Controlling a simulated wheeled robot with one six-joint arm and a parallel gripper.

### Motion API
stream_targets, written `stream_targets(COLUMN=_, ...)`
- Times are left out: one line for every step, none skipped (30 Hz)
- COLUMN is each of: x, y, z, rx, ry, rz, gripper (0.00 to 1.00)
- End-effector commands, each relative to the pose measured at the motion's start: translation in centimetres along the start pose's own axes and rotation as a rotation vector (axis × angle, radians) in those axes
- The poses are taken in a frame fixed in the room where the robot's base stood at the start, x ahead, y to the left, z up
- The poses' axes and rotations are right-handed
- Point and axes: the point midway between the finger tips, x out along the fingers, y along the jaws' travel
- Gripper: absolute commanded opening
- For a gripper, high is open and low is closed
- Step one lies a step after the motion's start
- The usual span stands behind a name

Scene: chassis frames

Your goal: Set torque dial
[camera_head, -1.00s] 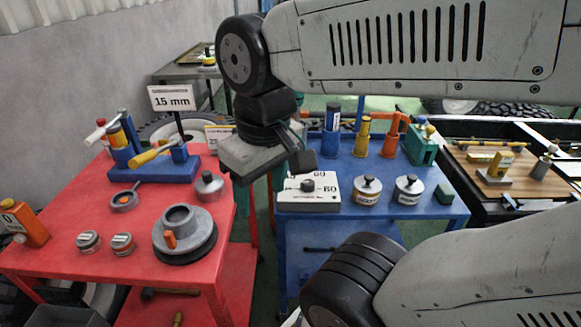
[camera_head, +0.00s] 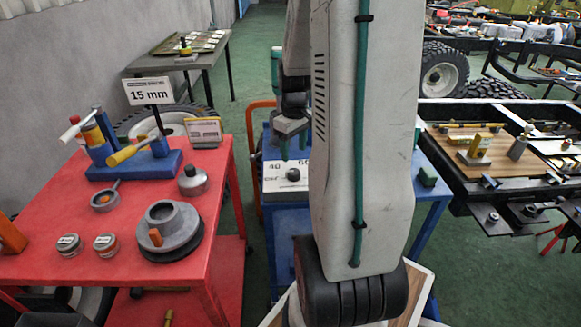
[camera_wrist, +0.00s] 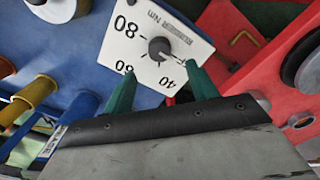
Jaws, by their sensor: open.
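The torque dial is a white panel (camera_head: 275,181) with a dark round knob (camera_head: 293,174) on the blue cart. In the wrist view the panel (camera_wrist: 188,38) shows upside-down numbers, among them 80 and 40, and the words "Nm". Its black knob (camera_wrist: 159,48) has a small pale mark on its lower right; the exact setting is hard to read. My gripper (camera_head: 293,147) is open above the panel, pointing down. In the wrist view its green fingers (camera_wrist: 161,72) are spread on either side below the knob, apart from it. My arm hides the panel's right part in the head view.
The red table (camera_head: 120,277) at left holds a grey flanged part (camera_head: 180,222), tins and a "15 mm" sign (camera_head: 149,90). My arm covers most of the blue cart (camera_head: 435,204). A wooden board (camera_head: 480,155) with parts lies at right. Green floor shows behind.

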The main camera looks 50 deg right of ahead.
Motion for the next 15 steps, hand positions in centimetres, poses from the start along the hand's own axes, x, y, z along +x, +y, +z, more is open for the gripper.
stream_targets(x=0.6, y=0.1, z=0.1, rx=0.000, ry=-0.003, rz=-0.002, gripper=0.58)
stream_targets(x=0.9, y=0.2, z=0.1, rx=0.000, ry=-0.003, rz=-0.002, gripper=0.58)
stream_targets(x=1.4, y=0.2, z=0.1, rx=0.000, ry=-0.003, rz=-0.003, gripper=0.58)
stream_targets(x=1.8, y=0.1, z=0.1, rx=-0.001, ry=-0.004, rz=-0.003, gripper=0.58)
stream_targets(x=2.3, y=0.1, z=0.1, rx=-0.001, ry=-0.004, rz=-0.003, gripper=0.58)
stream_targets(x=3.0, y=0.1, z=0.1, rx=0.000, ry=-0.005, rz=-0.004, gripper=0.58)
stream_targets(x=3.5, y=0.1, z=0.1, rx=0.000, ry=-0.005, rz=-0.004, gripper=0.58)
stream_targets(x=4.0, y=0.1, z=0.1, rx=0.000, ry=-0.004, rz=-0.003, gripper=0.58)
stream_targets(x=4.7, y=0.1, z=0.1, rx=0.000, ry=-0.005, rz=-0.004, gripper=0.58)
stream_targets(x=5.1, y=0.1, z=0.1, rx=0.000, ry=-0.004, rz=-0.003, gripper=0.58)
stream_targets(x=5.5, y=0.1, z=0.1, rx=0.000, ry=-0.004, rz=-0.003, gripper=0.58)
stream_targets(x=6.1, y=0.1, z=0.1, rx=0.000, ry=-0.003, rz=-0.003, gripper=0.58)
stream_targets(x=6.4, y=0.1, z=0.1, rx=0.000, ry=-0.003, rz=-0.003, gripper=0.58)
stream_targets(x=6.7, y=0.1, z=0.1, rx=0.000, ry=-0.003, rz=-0.002, gripper=0.58)
stream_targets(x=7.0, y=0.1, z=0.1, rx=0.000, ry=-0.002, rz=-0.002, gripper=0.58)
